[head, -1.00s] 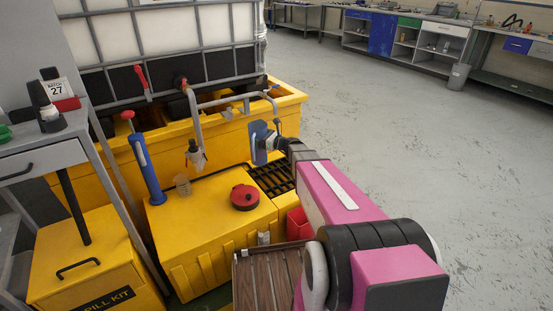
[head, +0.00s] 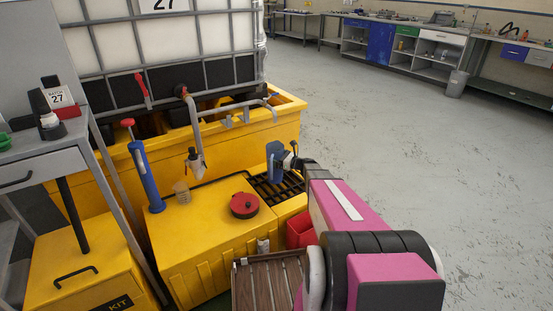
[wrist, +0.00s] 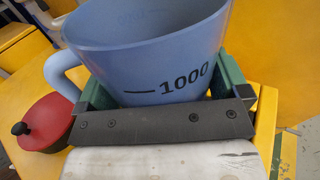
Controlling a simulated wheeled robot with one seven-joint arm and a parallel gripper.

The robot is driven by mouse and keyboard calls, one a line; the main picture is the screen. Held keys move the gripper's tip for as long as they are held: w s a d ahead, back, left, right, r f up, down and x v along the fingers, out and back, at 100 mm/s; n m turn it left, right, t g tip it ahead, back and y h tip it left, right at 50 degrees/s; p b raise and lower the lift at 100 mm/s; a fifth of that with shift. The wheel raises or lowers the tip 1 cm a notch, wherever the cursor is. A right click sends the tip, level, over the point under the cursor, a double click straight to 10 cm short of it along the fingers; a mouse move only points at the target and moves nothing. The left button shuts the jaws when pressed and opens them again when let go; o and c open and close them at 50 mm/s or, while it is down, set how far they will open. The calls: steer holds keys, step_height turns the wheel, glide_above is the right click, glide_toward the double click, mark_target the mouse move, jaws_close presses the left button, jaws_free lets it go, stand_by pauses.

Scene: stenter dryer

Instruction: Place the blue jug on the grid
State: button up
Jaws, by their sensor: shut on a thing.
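The blue jug (head: 275,162) is upright at the black grid (head: 266,188) on the yellow platform. It also shows large in the wrist view (wrist: 150,40), with a "1000" mark and its handle at the left. My gripper (head: 288,160) is at the jug's right side in the head view. In the wrist view its green fingers (wrist: 165,92) are on both sides of the jug, shut on it. The jug's base is near or on the grid; I cannot tell whether it touches. The jug and my arm hide part of the grid.
A red lid with a black knob (head: 244,205) lies on the yellow platform (head: 205,235), left of the grid. A grey pipe with a tap (head: 195,160) hangs above the platform. A blue pump (head: 146,175) stands at the left. A red bin (head: 300,230) is below the grid.

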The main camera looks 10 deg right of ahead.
steer(key=shift+f, duration=0.15)
steer(key=o, duration=0.6)
steer(key=shift+r, duration=0.2)
steer(key=v, duration=1.1)
steer(key=s+a+n+g+h, duration=0.4)
steer(key=s+a+n+g, duration=0.4)
steer(key=s+a+n, duration=0.5)
steer(key=s+d+n+g+h, duration=0.1)
steer(key=s+n+h, duration=0.2)
steer(key=s+n, duration=0.1)
steer(key=s+d+r+n+g+h, duration=0.1)
steer(key=s+n+h, duration=0.2)
steer(key=s+n, duration=0.1)
steer(key=s+d+r+n+g+h, duration=0.1)
steer(key=s+n+h, duration=0.3)
steer(key=s, duration=0.1)
steer(key=shift+s+d+r, duration=0.1)
steer(key=shift+s+d, duration=0.1)
steer(key=shift+d, duration=0.2)
